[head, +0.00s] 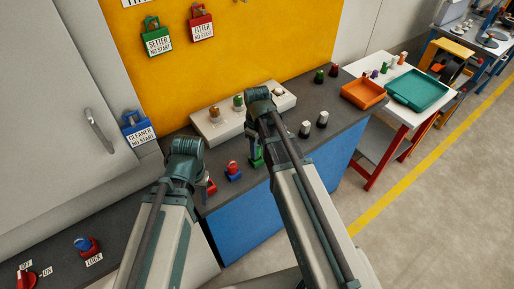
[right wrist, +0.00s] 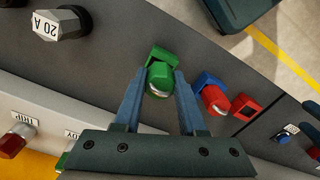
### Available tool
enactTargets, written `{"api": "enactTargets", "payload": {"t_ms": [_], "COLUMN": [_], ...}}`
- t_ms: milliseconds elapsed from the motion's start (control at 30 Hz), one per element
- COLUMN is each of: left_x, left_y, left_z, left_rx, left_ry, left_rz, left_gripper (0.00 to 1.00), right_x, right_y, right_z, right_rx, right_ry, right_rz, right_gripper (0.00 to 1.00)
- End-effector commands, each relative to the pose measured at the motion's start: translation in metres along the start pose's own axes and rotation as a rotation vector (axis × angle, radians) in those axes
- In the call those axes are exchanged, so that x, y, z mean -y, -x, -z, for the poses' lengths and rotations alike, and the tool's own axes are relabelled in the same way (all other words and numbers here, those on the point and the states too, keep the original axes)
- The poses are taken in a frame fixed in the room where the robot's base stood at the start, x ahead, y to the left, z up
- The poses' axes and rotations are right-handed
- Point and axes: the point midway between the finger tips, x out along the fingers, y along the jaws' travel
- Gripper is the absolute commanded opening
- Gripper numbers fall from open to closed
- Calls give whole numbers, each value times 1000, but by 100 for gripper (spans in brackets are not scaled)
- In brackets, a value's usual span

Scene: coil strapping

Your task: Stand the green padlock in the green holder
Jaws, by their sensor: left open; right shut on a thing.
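My right gripper (right wrist: 160,76) is shut on the green padlock (right wrist: 160,80), whose rounded silver-and-green end shows between the fingertips in the right wrist view. A squared green piece (right wrist: 157,55), which looks like the green holder, lies just beyond the padlock; the two overlap in this view, and I cannot tell whether the padlock is seated in it. In the head view green shows (head: 257,162) below my right gripper, near the counter's front edge, partly hidden by my arm. My left gripper (head: 208,187) is open and empty-looking, low beside a red piece.
A blue-and-red piece (head: 234,172) stands close left of the green one. A white panel with knobs (head: 215,125) runs along the back. Dark-based knobs (head: 305,129) stand to the right. An orange tray (head: 362,92) and teal tray (head: 418,88) lie farther right.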

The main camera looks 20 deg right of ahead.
Motion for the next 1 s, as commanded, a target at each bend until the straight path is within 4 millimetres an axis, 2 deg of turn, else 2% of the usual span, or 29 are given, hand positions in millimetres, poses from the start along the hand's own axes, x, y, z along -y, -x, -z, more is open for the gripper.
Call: {"api": "enactTargets", "payload": {"t_ms": [567,600,700,800,1000], "left_x": [-2,-2,-2,-2,-2], "left_y": [-18,-17,-16,-16,-16], "left_z": [1,1,1,1,1], "left_rx": [0,0,0,0,0], "left_ry": [0,0,0,0,2], "left_rz": [0,0,0,0,0], "left_gripper": [50,50,50,50,50], "right_x": [0,0,0,0,0], "right_y": [-18,-17,-16,-16,-16], "right_z": [0,0,0,0,0], "right_rx": [0,0,0,0,0], "right_ry": [0,0,0,0,0], "right_rz": [0,0,0,0,0], "right_gripper": [0,44,62,75,75]}}
